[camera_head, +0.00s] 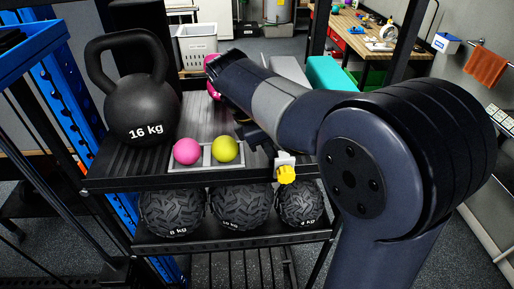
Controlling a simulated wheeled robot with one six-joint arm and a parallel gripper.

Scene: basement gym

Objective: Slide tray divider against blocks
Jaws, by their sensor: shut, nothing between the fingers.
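A small grey tray (233,167) sits at the front of the black rack's upper shelf. It holds a pink ball (187,151) on the left and a yellow-green ball (225,149) on the right. A thin light strip, perhaps the divider (207,156), stands between the two balls. No blocks can be made out. My gripper (262,142) is just right of the tray, small and partly hidden by my arm. It looks shut and empty. A white piece with a yellow knob (286,174) is by its tip at the shelf's front edge; whether they touch is unclear.
A black 16 kg kettlebell (140,95) stands left of the tray. Pink and teal (330,75) items lie behind my arm. Textured black balls (238,207) fill the lower shelf. Shelf space behind the tray (205,118) is bare.

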